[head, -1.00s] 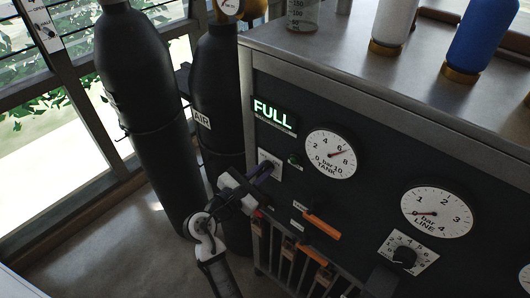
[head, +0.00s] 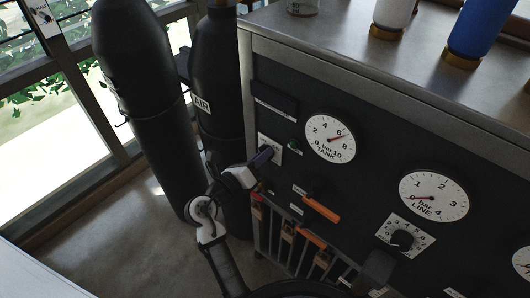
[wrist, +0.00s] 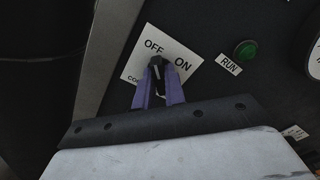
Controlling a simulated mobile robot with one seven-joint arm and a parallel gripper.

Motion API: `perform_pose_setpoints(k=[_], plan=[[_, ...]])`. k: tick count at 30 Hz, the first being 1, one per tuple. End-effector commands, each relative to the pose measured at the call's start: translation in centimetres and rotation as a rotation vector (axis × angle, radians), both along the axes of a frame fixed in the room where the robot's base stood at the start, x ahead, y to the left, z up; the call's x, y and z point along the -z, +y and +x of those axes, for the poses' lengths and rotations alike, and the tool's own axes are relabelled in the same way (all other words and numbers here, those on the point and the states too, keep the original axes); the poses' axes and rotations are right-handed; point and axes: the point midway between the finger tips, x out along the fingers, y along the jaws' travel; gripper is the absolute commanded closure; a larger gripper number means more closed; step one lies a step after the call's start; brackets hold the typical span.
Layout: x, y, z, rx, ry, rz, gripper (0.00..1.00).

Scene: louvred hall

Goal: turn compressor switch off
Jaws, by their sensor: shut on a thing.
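The compressor switch is a small black lever (wrist: 157,64) on a white plate (wrist: 131,70) marked OFF and ON. In the wrist view its tip lies just below the word OFF, with ON to its right. My gripper (wrist: 159,88) has its two purple fingers closed around the lever. The dark sign (head: 275,106) above the plate is unlit.
A green RUN lamp (wrist: 245,50) is right of the switch. The TANK gauge (head: 330,138), the LINE gauge (head: 433,196), an orange handle (head: 321,210) and a black knob (head: 402,240) are on the panel. Black cylinders (head: 145,90) stand left.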

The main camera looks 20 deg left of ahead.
Motion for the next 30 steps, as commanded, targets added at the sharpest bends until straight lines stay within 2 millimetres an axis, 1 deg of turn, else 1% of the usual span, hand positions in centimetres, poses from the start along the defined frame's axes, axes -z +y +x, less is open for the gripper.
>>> perform_pose_setpoints(k=[2, 3, 8, 17, 20, 30], plan=[[0.0, 0.0, 0.0, -0.001, 0.001, -0.002, 1.0], [0.0, 0.0, 0.0, -0.001, 0.001, -0.002, 0.83], [0.0, 0.0, 0.0, -0.001, 0.001, -0.001, 0.63], [0.0, 0.1, -0.2, -0.001, 0.0, 0.0, 0.63], [0.0, 0.4, -1.1, -0.002, 0.0, -0.001, 0.63], [0.0, 1.9, -5.0, -0.004, 0.001, 0.0, 0.63]])
